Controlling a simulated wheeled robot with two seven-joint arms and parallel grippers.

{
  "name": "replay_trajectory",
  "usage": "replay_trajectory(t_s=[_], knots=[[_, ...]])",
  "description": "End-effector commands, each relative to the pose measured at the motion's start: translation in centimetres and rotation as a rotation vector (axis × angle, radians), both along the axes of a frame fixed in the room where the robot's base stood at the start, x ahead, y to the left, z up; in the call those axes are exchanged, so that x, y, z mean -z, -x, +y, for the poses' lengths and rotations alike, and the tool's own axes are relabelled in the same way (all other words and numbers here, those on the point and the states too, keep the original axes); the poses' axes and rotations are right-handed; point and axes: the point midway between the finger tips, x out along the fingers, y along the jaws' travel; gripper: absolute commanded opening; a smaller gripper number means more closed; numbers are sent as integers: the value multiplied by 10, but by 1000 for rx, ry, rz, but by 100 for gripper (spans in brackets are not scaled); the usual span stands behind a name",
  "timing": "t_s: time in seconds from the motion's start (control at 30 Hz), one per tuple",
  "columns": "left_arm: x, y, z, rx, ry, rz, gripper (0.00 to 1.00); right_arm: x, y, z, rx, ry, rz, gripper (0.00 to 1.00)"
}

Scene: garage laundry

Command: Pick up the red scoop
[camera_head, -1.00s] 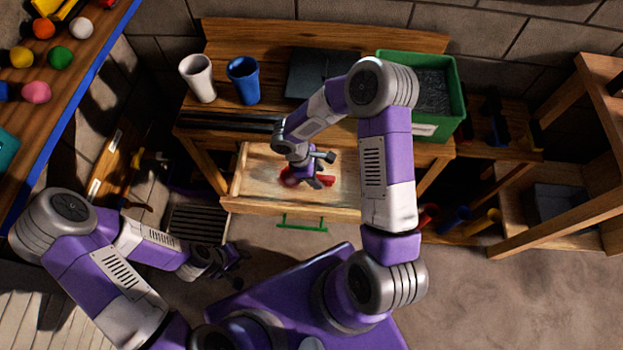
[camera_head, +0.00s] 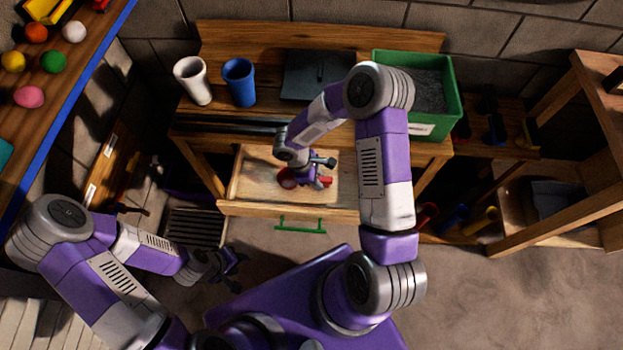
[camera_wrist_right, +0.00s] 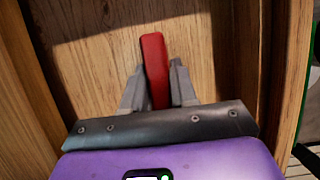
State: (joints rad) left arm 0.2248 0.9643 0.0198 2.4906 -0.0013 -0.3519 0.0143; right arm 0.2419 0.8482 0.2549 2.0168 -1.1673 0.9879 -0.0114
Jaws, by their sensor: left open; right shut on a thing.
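The red scoop (camera_head: 288,178) is in the open wooden drawer (camera_head: 250,175) below the workbench, partly hidden by my right gripper in the head view. My right gripper (camera_head: 318,180) is inside the drawer area, shut on the scoop. In the right wrist view, the fingers of my right gripper (camera_wrist_right: 160,88) stand on both sides of the scoop's red handle (camera_wrist_right: 155,60). The scoop's bowl is out of that view. My left gripper (camera_head: 230,265) is open and empty, low over the floor in front of the drawer's left side.
A green bin (camera_head: 440,118) with grey contents, a white cup (camera_head: 193,82) and a blue cup (camera_head: 240,84) stand on the workbench. A shelf (camera_head: 580,205) stands at right. A table with coloured balls (camera_head: 54,62) is at left.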

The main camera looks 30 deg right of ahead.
Motion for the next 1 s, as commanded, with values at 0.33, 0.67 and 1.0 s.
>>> replay_trajectory(t_s=[0.33, 0.67, 1.0], knots=[[-14, 0, 0, 0, 0, 0, 43, -49, -1, 0, 0, 1, -6, 0], [-25, 0, 0, 0, 0, 0, 43, -97, 0, 0, 1, 0, -2, 0], [-25, 0, 0, 0, 0, 0, 43, -100, 0, 0, 0, 0, 0, 0]])
